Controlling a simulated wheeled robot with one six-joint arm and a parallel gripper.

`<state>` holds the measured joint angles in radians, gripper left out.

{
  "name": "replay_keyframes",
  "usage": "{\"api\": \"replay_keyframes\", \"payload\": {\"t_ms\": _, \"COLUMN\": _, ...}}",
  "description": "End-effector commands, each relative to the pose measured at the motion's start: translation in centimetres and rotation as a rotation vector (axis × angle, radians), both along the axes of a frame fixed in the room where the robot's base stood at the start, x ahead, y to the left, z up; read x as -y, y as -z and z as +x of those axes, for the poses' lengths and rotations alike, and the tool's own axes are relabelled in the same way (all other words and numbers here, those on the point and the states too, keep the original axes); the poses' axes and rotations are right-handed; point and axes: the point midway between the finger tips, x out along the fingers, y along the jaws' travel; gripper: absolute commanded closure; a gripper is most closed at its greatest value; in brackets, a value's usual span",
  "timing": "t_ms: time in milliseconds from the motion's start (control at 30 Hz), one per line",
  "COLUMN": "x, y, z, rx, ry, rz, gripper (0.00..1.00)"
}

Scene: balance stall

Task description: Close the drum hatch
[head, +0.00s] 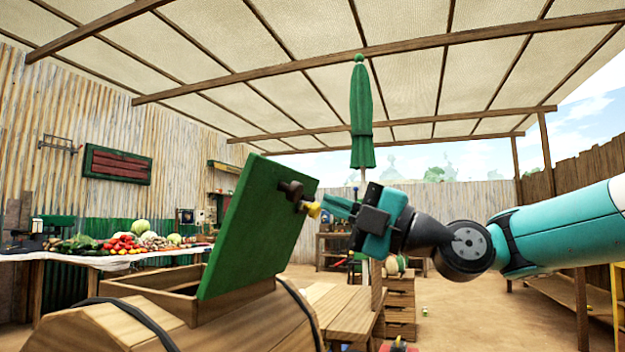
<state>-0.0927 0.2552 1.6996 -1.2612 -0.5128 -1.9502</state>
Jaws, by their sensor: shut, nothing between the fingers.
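The drum (185,310) is a wooden barrel shape with dark bands, at the lower left in the head view. Its hatch (248,238) is a green panel standing raised and tilted over the box-like wooden opening (145,283). A dark knob with a yellow end (312,210) sticks out from the hatch's upper right side. My gripper (330,208) is shut and empty. Its tips are close to the yellow end, at the right of the hatch; I cannot tell whether they touch. The inside of the drum is hidden.
A produce table (30,260) with vegetables stands at the left by the corrugated wall. A folded green umbrella (362,115) rises behind my gripper. Wooden crates (400,305) stand beyond the drum. Bare ground (480,310) is open at the right.

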Motion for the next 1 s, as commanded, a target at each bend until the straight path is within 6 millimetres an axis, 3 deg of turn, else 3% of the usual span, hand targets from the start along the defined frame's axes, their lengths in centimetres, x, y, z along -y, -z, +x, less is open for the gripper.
{"api": "replay_keyframes", "payload": {"t_ms": 100, "x": -1.9, "y": -0.9, "z": 0.6, "rx": 0.001, "ry": -0.004, "rz": 0.000, "gripper": 1.00}}
{"api": "replay_keyframes", "payload": {"t_ms": 300, "x": -3.4, "y": -1.5, "z": 1.3, "rx": 0.000, "ry": -0.001, "rz": 0.000, "gripper": 1.00}}
{"api": "replay_keyframes", "payload": {"t_ms": 767, "x": -3.6, "y": -1.6, "z": 1.5, "rx": -0.001, "ry": 0.001, "rz": -0.002, "gripper": 1.00}}
{"api": "replay_keyframes", "payload": {"t_ms": 1000, "x": -3.2, "y": -2.7, "z": 2.1, "rx": -0.018, "ry": 0.018, "rz": -0.050, "gripper": 1.00}}
